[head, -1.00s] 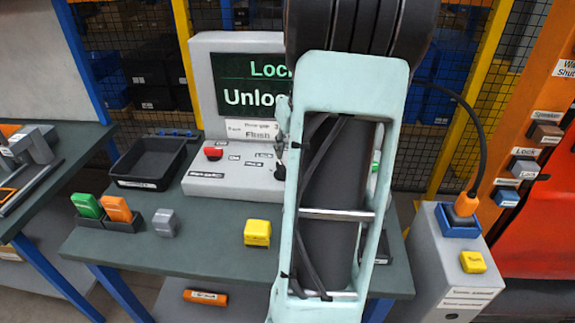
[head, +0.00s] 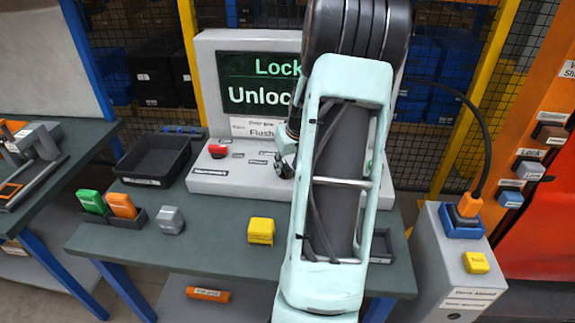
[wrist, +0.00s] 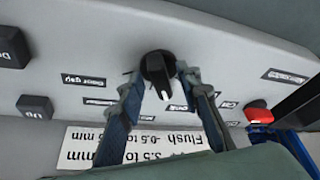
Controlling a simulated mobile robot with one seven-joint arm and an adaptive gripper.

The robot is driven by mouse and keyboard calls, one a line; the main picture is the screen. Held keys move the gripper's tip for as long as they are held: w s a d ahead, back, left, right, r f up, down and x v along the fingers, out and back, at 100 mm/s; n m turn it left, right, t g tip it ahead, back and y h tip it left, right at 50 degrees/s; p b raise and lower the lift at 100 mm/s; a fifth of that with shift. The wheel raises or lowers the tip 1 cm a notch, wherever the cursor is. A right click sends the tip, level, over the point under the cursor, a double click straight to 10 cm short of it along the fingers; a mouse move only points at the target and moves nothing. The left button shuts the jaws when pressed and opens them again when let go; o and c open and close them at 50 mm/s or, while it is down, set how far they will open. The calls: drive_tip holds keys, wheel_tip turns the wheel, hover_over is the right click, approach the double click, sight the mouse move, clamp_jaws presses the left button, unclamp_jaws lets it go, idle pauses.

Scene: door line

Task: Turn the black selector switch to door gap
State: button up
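In the wrist view, which shows the panel upside down, the black selector switch (wrist: 155,68) stands on the grey panel. Its white pointer mark points down in the picture. A "Door gap" label (wrist: 84,80) lies to its left, with other small labels around it. My gripper (wrist: 160,77) has one finger on each side of the switch, with the fingers apart. Whether either finger touches the knob I cannot tell. In the head view, my gripper (head: 286,166) is at the panel, partly hidden by my arm, and the switch is hidden there.
The screen (head: 258,82) reads "Lock" and "Unloc...", partly covered by my arm. A red button (head: 218,151) sits on the panel. A black tray (head: 153,158), a grey block (head: 171,220) and a yellow block (head: 261,231) rest on the bench (head: 215,235).

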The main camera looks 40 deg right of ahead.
drive_tip(key=shift+c, duration=0.7)
clamp_jaws()
drive_tip(key=shift+m, duration=0.3)
drive_tip(key=shift+w+a+m+g+h+b, duration=0.15)
drive_tip(key=shift+m+h+b, duration=0.1)
drive_tip(key=shift+m+b, duration=0.25)
drive_tip(key=shift+a+m+g+h+b, duration=0.15)
drive_tip(key=shift+m+h+b, duration=0.1)
drive_tip(key=shift+m, duration=0.45)
drive_tip(key=m+g+h, duration=0.1)
drive_tip(key=m, duration=0.2)
drive_tip(key=shift+w+a, duration=0.1)
drive_tip(key=m, duration=0.2)
drive_tip(key=m+g, duration=0.1)
drive_tip(key=m, duration=0.1)
drive_tip(key=m+g+h+p, duration=0.1)
drive_tip(key=m, duration=0.1)
drive_tip(key=shift+w+m, duration=0.3)
drive_tip(key=m+g, duration=0.1)
drive_tip(key=m, duration=0.1)
drive_tip(key=m+g+p, duration=0.1)
drive_tip(key=m, duration=0.2)
drive_tip(key=shift+w, duration=0.2)
drive_tip(key=shift+m+y, duration=0.3)
